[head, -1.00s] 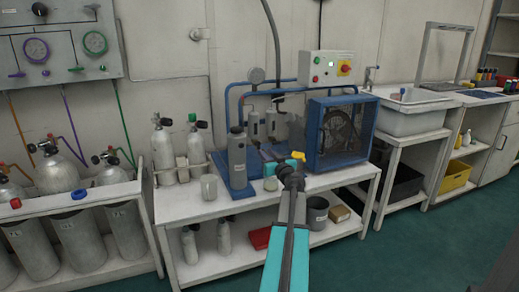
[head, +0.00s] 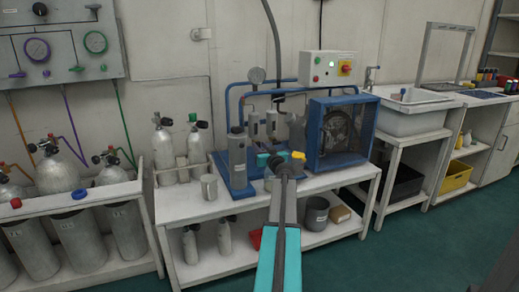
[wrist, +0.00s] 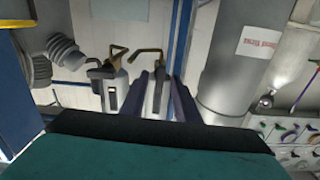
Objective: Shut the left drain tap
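Two small grey separators stand side by side on the compressor bench, a left one (head: 253,124) and a right one (head: 271,124). In the wrist view, which looks upside down, they show with brass pipes at their ends, the left drain tap's bent brass piece (wrist: 146,54) and the right one's (wrist: 118,55). My gripper (wrist: 164,76) is open; its two dark fingers stand apart, and the left separator (wrist: 154,98) shows between and beyond them. I cannot tell whether they touch anything. In the head view my teal wrist hides the taps and the fingertips.
A large grey cylinder (head: 237,158) stands close left of the separators and fills the right of the wrist view (wrist: 238,62). A blue framed compressor (head: 341,132) stands to the right.

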